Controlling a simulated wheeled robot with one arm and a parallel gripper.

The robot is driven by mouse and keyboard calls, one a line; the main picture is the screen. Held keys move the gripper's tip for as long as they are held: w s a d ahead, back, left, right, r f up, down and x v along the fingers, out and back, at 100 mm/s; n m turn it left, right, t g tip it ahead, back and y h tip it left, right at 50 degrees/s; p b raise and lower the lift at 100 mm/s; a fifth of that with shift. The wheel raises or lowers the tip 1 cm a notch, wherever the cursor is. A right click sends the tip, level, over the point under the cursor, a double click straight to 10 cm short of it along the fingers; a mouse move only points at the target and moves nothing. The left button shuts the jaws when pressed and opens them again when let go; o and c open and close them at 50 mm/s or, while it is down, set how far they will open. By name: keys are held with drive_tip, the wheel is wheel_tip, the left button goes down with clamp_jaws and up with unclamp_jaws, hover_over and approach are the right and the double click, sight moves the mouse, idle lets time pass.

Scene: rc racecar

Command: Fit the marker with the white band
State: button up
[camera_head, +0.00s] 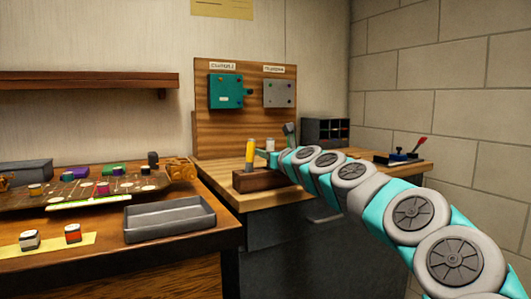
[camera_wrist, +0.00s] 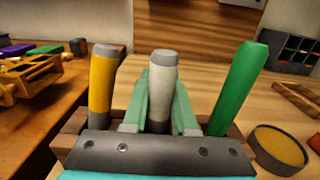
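Two small banded cylinders stand on a yellow strip at the front left in the head view: a mostly white one (camera_head: 29,239) and a red-orange one (camera_head: 72,233) with a pale band. They look like markers, but the bands are too small to read surely. My gripper (camera_head: 268,153) is at the wooden tool block (camera_head: 262,181) on the far bench. In the wrist view its teal fingers (camera_wrist: 160,105) stand either side of a grey-white handle (camera_wrist: 163,75). Whether they press on it is unclear. A yellow handle (camera_wrist: 102,85) and a green handle (camera_wrist: 238,88) flank it.
A grey tray (camera_head: 170,232) sits on the near bench, beside a board (camera_head: 88,203) with several small coloured parts. A wooden panel (camera_head: 212,130) holds a teal plate and a grey plate. A round tin (camera_wrist: 278,150) lies right of the block.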

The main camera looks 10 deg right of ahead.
drive_tip(key=o, duration=0.5)
drive_tip(key=shift+c, duration=0.2)
drive_tip(key=shift+s, duration=0.1)
drive_tip(key=shift+v, duration=3.85)
